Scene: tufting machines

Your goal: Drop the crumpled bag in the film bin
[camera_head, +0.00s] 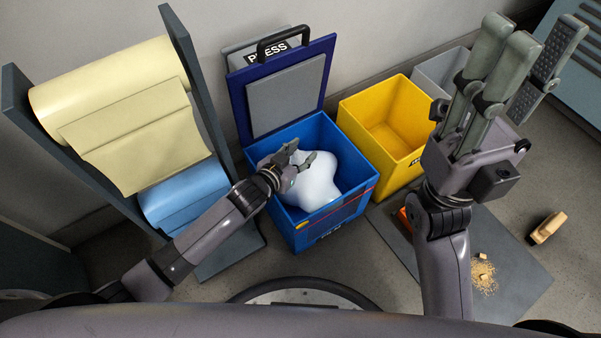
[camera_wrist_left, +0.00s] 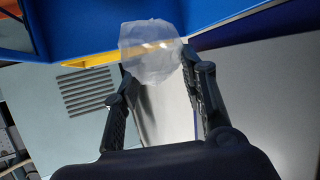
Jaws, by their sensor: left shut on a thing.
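My left gripper (camera_head: 300,156) is over the open blue bin (camera_head: 344,218). In the left wrist view it (camera_wrist_left: 160,72) is shut on a crumpled, translucent bag (camera_wrist_left: 150,48), held at the fingertips. In the head view a smooth white mass (camera_head: 318,188) shows inside the blue bin, below and beside the fingers. I cannot tell there where the held bag ends and that mass begins. The writing on the blue bin's front is too small to read. My right gripper (camera_head: 522,48) is raised at the upper right, open and empty.
A yellow bin (camera_head: 380,168) and a grey bin (camera_head: 432,76) stand right of the blue bin. A blue-framed panel (camera_head: 288,98) rises behind it, near a PRESS label. A rack with yellow (camera_head: 135,120) and blue rolls stands left. Crumbs (camera_head: 484,272) lie on a dark mat.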

